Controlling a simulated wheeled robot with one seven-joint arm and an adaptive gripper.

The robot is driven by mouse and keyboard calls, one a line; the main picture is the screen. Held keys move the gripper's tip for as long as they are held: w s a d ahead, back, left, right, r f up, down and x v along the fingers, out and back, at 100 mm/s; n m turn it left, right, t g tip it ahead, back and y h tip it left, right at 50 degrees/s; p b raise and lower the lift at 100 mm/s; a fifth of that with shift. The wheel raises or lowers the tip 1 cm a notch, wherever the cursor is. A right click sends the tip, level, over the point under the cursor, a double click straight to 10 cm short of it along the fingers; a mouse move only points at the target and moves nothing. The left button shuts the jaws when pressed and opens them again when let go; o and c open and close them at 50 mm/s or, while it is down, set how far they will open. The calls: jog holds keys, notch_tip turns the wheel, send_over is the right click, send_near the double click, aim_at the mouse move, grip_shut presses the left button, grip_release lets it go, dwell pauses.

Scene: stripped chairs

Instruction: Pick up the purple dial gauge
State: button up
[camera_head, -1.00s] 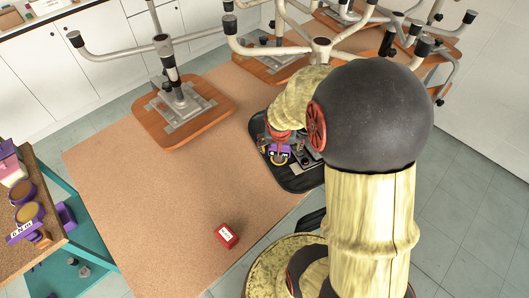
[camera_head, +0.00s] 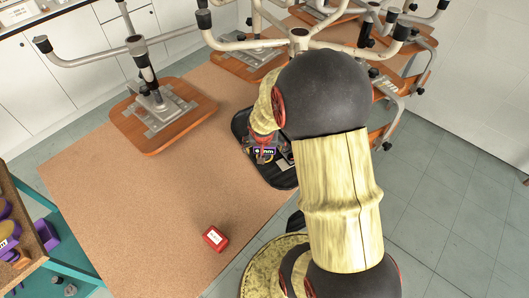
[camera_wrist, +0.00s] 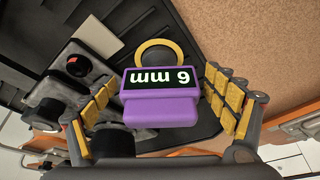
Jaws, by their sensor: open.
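The purple dial gauge (camera_wrist: 160,108) has a black face reading "6 mm", upside down in the wrist view, and a yellow ring at its far side. It sits between the open yellow-padded fingers of my gripper (camera_wrist: 163,105), with a gap showing on its right side. In the head view the gauge (camera_head: 264,152) is small and partly hidden by my gripper (camera_head: 262,143) and arm. It is over the black tray (camera_head: 240,122); I cannot tell whether it touches the tray.
Grey metal parts with black knobs (camera_wrist: 85,70) stand left of the gauge in the wrist view. A red box (camera_head: 215,238) lies on the tan board (camera_head: 130,205). Upturned chair frames with orange seats (camera_head: 163,115) stand behind. The board's middle is clear.

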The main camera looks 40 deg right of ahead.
jog(key=shift+r, duration=0.1)
jog(key=c, duration=1.7)
